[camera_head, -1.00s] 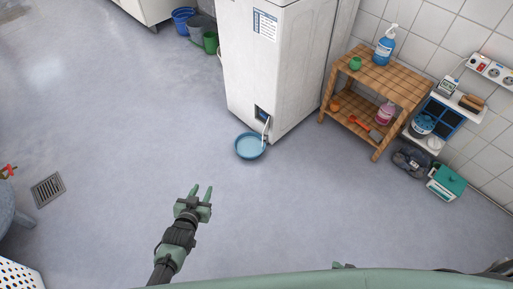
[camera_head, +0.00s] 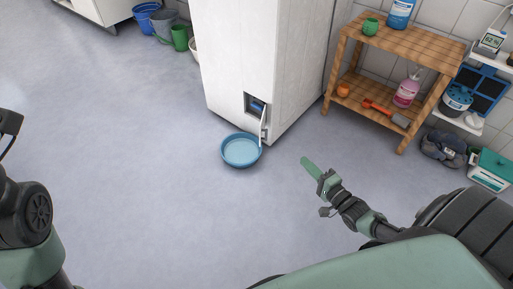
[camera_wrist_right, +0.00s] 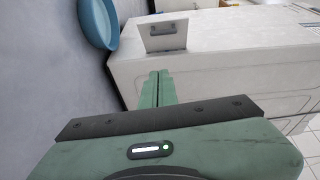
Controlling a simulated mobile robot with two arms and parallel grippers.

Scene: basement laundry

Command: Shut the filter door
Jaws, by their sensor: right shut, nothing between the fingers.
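The filter door (camera_head: 263,127) is a thin pale flap standing open at the low front of the white machine (camera_head: 236,60). It sits at the right side of a small dark opening (camera_head: 256,104) with blue inside. In the right wrist view the door (camera_wrist_right: 163,37) shows as a grey panel with a dark latch, beyond the fingertips. My right gripper (camera_head: 307,163) is shut and empty, its green fingers together, apart from the door and to its lower right. Its fingers (camera_wrist_right: 158,78) also show in the right wrist view.
A blue basin (camera_head: 241,151) stands on the floor just below the opening. A wooden shelf (camera_head: 405,43) with bottles and a red-handled tool stands to the right. Buckets (camera_head: 165,24) stand at the back left. The floor left of the basin is clear.

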